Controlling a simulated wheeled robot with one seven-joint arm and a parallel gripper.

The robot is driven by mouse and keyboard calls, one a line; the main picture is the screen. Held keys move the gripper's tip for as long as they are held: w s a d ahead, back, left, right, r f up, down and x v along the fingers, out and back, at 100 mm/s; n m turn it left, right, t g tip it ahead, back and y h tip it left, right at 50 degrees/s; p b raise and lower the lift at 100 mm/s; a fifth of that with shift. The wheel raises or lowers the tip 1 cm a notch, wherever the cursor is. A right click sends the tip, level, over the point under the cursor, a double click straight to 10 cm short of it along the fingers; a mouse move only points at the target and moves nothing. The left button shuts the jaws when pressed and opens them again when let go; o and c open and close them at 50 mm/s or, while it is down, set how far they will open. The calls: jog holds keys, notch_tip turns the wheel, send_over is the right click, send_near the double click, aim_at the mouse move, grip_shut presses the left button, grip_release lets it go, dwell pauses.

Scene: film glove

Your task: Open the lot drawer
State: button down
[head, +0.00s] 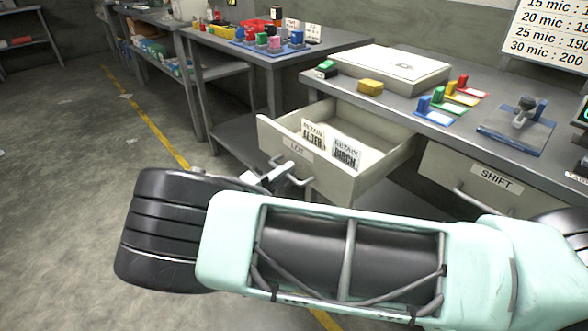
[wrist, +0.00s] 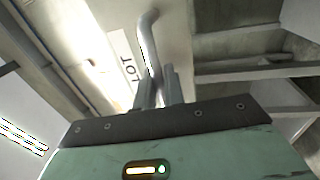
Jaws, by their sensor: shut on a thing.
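The lot drawer (head: 383,165) is pulled well out from under the bench, with its "LOT" label on the front. Inside it stand two cards, one reading "RETAIN ALDER" (head: 313,133) and one "RETAIN BIRCH" (head: 346,153). In the wrist view, the fingers (wrist: 160,88) are shut on the lower part of the handle (wrist: 148,40), beside the "LOT" label. My arm hides part of the floor below the drawer.
The shift drawer (head: 484,184) to the right is closed. The bench top (head: 408,103) holds a pale flat box (head: 378,70), a yellow block (head: 370,87) and several coloured items. Another bench (head: 270,55) stands behind left. The floor at left (head: 70,170) is open.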

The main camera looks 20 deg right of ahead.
jog(key=shift+a, duration=0.15)
jog(key=c, duration=1.6)
grip_release()
jog(key=shift+c, duration=0.2)
jog(key=b+v, duration=0.2)
jog(key=v, duration=1.5)
jog(key=shift+a, duration=0.3)
